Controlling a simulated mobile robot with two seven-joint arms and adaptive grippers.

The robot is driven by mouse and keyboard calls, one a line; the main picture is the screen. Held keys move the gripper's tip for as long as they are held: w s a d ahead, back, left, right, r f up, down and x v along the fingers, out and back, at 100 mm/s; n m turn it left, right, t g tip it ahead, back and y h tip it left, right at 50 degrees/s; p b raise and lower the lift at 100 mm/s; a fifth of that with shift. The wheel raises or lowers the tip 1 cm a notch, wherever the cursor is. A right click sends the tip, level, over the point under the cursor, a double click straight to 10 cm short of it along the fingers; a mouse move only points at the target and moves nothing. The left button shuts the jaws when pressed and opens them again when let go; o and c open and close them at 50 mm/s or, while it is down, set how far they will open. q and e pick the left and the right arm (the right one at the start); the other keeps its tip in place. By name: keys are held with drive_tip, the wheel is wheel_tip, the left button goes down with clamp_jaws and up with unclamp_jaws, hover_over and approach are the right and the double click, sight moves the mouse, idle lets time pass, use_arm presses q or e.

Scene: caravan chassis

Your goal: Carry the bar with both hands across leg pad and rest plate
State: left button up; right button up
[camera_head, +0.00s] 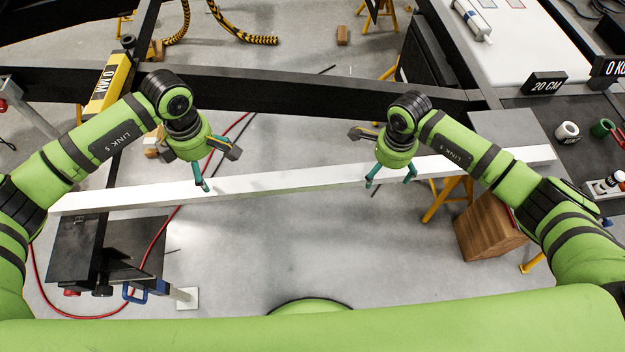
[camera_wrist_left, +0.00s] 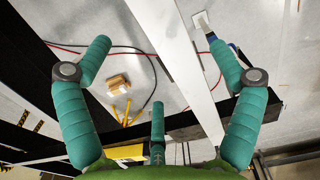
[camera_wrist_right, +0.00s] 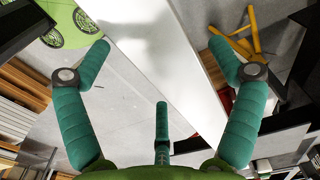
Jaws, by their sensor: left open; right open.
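A long white bar (camera_head: 285,182) spans the scene from left to right. Its left end lies over a dark pad (camera_head: 75,245), and its right end over a grey plate (camera_head: 505,128). My left gripper (camera_head: 208,172) is open above the bar's left half. In the left wrist view the bar (camera_wrist_left: 178,65) runs between the spread fingers, closer to the right one. My right gripper (camera_head: 390,174) is open at the bar's right half. In the right wrist view the bar (camera_wrist_right: 165,60) passes between the fingers. I cannot tell whether any finger touches it.
A dark chassis beam (camera_head: 280,92) crosses behind the bar. A wooden block (camera_head: 488,228) and yellow stands are below the bar's right part. A workbench with tape rolls (camera_head: 567,132) is at the right. The floor in front is mostly clear.

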use_arm(q)
wheel_tip(320, 180, up, 4)
drive_tip(key=shift+r, duration=0.25)
use_arm(e)
wheel_tip(320, 180, up, 12)
idle(0.3)
idle(0.5)
